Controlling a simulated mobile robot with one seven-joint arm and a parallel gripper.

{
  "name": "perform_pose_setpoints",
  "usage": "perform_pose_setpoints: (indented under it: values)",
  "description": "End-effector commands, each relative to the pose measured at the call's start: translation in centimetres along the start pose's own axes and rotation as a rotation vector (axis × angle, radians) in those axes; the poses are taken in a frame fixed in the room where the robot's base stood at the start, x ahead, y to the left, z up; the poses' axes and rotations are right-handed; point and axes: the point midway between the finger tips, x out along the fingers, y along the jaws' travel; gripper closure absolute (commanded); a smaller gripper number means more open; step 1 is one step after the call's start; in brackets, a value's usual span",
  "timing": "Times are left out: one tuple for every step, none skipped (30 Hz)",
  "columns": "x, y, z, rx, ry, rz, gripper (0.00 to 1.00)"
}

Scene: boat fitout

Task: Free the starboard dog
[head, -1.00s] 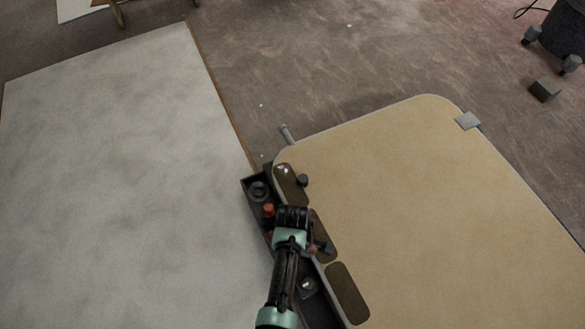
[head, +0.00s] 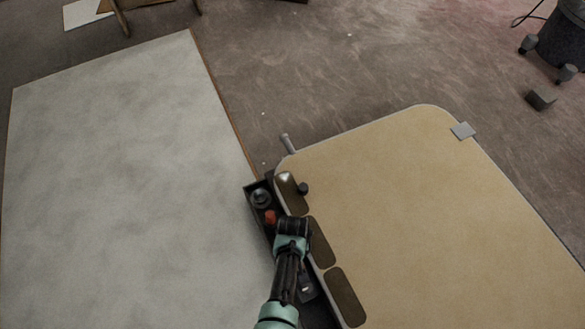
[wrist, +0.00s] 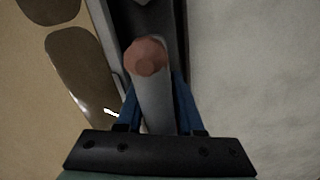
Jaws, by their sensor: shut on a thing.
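My gripper (head: 293,226) is over the dark narrow tray (head: 250,189), beside the left edge of the tan panel (head: 400,190). In the wrist view its blue fingers (wrist: 158,108) are shut on a pale grey rod (wrist: 153,103) with a reddish-brown rounded end. The rod's lower part is hidden by the gripper. An orange-red piece (head: 270,216) shows in the tray beside my gripper; I cannot tell if it belongs to the rod. I cannot tell which part is the starboard dog.
A large pale panel (head: 110,170) lies left of the tray. Dark rounded slots (head: 345,296) line the tan panel's left edge. A grey pin (head: 288,143) and a grey plate (head: 463,131) sit at its far edge. The brown floor beyond is mostly clear.

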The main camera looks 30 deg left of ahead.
Motion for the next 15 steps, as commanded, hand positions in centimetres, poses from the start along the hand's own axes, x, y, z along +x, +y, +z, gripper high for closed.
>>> perform_pose_setpoints:
  values:
    - [-0.22,0.24,-0.31,0.034,0.008,0.003,1.00]
    - [-0.22,0.24,-0.32,0.050,0.009,0.003,1.00]
    - [-0.22,0.23,-0.34,0.068,0.009,0.003,1.00]
    - [-0.22,0.22,-0.34,0.081,0.009,0.003,1.00]
    - [-0.21,0.22,-0.34,0.092,0.009,0.003,1.00]
    - [-0.21,0.21,-0.34,0.106,0.009,0.003,1.00]
    - [-0.20,0.20,-0.34,0.116,0.009,0.002,1.00]
    - [-0.20,0.19,-0.33,0.123,0.009,0.002,1.00]
    - [-0.19,0.19,-0.33,0.132,0.009,0.002,1.00]
    - [-0.19,0.18,-0.33,0.139,0.009,0.002,1.00]
    - [-0.19,0.18,-0.33,0.144,0.009,0.002,1.00]
    - [-0.19,0.18,-0.33,0.149,0.009,0.002,1.00]
    - [-0.19,0.17,-0.33,0.152,0.009,0.002,1.00]
    - [-0.19,0.17,-0.33,0.155,0.009,0.001,1.00]
    - [-0.19,0.17,-0.34,0.157,0.009,0.001,1.00]
